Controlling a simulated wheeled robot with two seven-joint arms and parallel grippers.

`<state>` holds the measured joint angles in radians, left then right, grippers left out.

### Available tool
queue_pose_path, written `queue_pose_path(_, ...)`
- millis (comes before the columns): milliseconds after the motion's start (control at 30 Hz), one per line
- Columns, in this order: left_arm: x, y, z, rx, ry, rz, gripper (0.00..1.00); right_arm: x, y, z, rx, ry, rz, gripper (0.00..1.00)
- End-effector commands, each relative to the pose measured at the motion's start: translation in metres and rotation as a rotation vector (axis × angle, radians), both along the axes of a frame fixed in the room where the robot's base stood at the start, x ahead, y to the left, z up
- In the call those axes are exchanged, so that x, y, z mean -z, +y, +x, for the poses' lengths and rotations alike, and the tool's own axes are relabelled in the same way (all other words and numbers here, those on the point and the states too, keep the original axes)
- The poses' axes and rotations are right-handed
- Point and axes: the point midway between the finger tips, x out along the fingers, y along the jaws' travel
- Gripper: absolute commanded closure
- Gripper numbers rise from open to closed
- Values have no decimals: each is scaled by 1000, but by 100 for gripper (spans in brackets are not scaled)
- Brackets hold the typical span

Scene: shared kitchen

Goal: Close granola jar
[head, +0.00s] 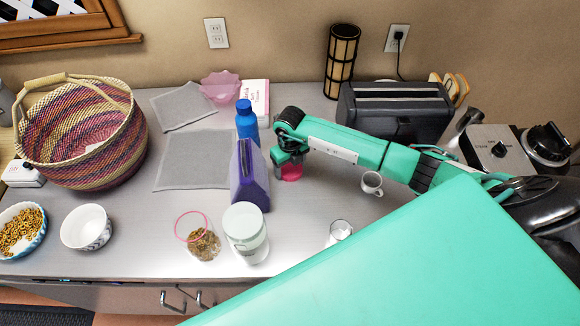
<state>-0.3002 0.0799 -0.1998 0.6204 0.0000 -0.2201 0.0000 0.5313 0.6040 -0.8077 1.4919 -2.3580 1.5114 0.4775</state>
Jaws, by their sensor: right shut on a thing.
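The granola jar (203,246) is a clear glass jar with a pink rim and granola inside. It stands near the front edge of the counter, and its top is open. My right gripper (289,160) is behind and to the right of the jar, beyond the purple carton. It points down and is shut on a round pink lid (291,173), which shows just below the fingers. Whether the lid touches the counter I cannot tell. My left gripper is not in view.
A purple carton (248,178) and a white-lidded jar (246,235) stand between the lid and the granola jar. A blue bottle (246,122) is behind. White cups (371,183) are at right. A white bowl (86,228) is left; counter between bowl and jar is clear.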

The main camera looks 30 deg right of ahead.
Motion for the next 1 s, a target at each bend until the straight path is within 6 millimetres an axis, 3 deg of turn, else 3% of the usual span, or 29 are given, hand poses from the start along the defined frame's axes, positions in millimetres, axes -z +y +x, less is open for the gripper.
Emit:
queue_pose_path(267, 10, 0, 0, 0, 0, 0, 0, -20, -1, 1, -1, -3, -1, 51)
queue_pose_path(367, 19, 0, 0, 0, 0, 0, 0, -40, 0, 2, -2, -7, 1, 51)
queue_pose_path(700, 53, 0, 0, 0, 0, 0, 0, -136, 0, 2, -1, -8, 0, 51)
queue_pose_path(1000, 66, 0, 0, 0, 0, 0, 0, -186, 0, 1, 0, -3, 0, 51)
